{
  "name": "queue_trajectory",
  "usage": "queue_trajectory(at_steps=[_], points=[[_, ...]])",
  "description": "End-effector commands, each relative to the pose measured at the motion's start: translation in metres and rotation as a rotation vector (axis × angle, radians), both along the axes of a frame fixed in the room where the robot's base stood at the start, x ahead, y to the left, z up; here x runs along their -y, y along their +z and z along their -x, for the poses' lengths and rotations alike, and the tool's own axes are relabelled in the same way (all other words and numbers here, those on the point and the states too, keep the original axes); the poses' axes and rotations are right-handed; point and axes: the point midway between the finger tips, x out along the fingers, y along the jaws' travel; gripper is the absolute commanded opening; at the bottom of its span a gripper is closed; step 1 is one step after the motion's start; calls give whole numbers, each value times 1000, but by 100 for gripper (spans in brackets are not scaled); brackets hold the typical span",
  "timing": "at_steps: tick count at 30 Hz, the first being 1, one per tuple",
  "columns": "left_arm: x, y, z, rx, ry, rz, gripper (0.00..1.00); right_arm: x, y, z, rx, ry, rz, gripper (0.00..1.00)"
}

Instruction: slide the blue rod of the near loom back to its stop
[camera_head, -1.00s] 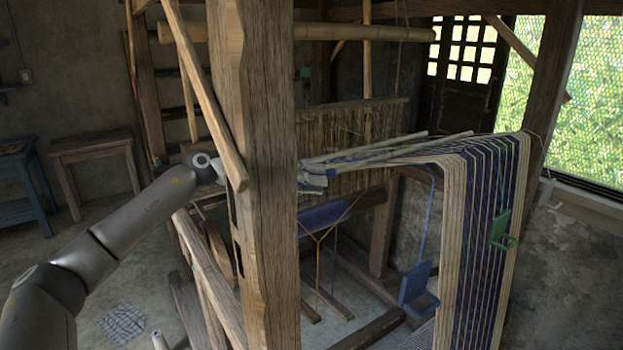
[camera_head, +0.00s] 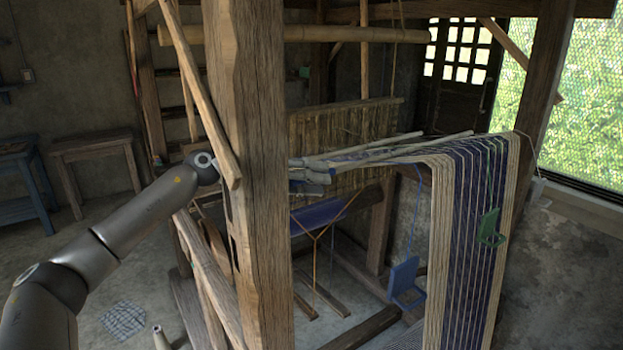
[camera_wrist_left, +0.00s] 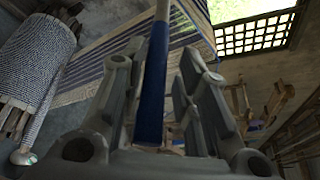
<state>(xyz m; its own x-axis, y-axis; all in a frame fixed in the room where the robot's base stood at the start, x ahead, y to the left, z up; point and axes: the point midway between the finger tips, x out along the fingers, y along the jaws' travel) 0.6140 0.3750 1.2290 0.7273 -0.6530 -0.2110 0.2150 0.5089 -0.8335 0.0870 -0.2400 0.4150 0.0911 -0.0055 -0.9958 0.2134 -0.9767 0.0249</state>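In the left wrist view a blue rod (camera_wrist_left: 152,85) runs up from the palm between the fingers of my left gripper (camera_wrist_left: 160,70). The fingers stand apart, one on each side of the rod, with a gap visible on its right. In the head view my left gripper (camera_head: 310,180) shows just right of the thick wooden post, by the near ends of the warp sticks. The post hides my wrist. I cannot make out the blue rod at the gripper in the head view. My right gripper is in neither view.
The thick wooden post (camera_head: 246,200) stands close to my left arm, with a slanted brace (camera_head: 200,90) beside it. Striped warp cloth (camera_head: 470,230) hangs at the right, with green (camera_head: 490,228) and blue (camera_head: 404,280) tags. A dark blue bar (camera_head: 318,215) lies below the gripper.

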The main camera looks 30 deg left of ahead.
Motion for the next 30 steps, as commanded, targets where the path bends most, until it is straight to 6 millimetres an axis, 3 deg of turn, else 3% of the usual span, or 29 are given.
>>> queue_trajectory(at_steps=[5, 13, 30], points=[[-1, 0, 0, 0, 4, -1, 37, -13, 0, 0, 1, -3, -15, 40], [-6, 0, 3, -1, 7, -3, 37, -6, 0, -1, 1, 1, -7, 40], [-41, 12, 45, -3, 4, -2, 37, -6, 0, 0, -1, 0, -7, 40]])
